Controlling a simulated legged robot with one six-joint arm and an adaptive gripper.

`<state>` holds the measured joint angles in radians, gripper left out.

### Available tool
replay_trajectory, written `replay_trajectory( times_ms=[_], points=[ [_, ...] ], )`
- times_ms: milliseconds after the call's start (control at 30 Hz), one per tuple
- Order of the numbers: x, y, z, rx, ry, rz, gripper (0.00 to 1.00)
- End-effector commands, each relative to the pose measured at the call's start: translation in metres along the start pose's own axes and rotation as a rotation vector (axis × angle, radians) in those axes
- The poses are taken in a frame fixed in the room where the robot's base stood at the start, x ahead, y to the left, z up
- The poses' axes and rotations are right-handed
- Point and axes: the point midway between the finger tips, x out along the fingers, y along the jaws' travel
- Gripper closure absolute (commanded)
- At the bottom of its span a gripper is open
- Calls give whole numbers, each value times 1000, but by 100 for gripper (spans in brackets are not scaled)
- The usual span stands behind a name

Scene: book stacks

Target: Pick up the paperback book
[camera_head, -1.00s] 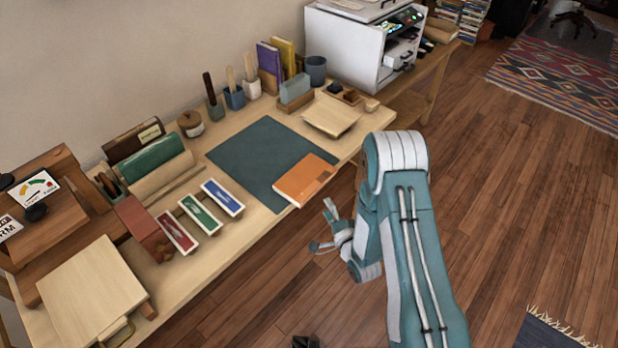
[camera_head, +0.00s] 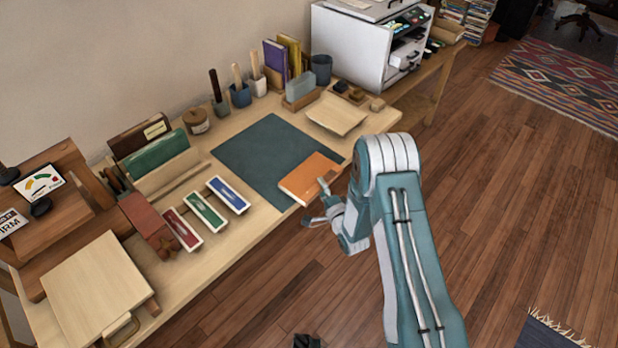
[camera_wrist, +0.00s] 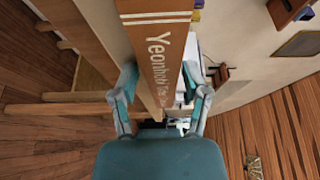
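The orange paperback book (camera_head: 309,178) lies flat near the front edge of the desk, partly on the dark teal mat (camera_head: 265,157). In the wrist view its spine (camera_wrist: 160,45), with pale lettering, runs down the middle between my fingers. My gripper (camera_head: 316,204) is at the book's front right end in the head view, with its two fingers spread apart. In the wrist view my gripper (camera_wrist: 160,82) is open, one finger on each side of the spine. I cannot tell whether either finger touches the book.
Three coloured label blocks (camera_head: 204,212) lie left of the book. A pale wooden board (camera_head: 337,114) lies behind it, and a white printer (camera_head: 350,50) stands at the back right. Wooden floor (camera_head: 500,200) is clear right of the desk.

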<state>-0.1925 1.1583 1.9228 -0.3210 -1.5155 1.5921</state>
Motion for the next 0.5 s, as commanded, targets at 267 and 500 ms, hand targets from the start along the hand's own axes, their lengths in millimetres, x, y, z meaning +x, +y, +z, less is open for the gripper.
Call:
replay_trajectory(
  times_ms=[267, 500],
  points=[
    [1, 0, 1, -2, 1, 0, 100],
    [1, -1, 2, -3, 0, 2, 100]
  ],
)
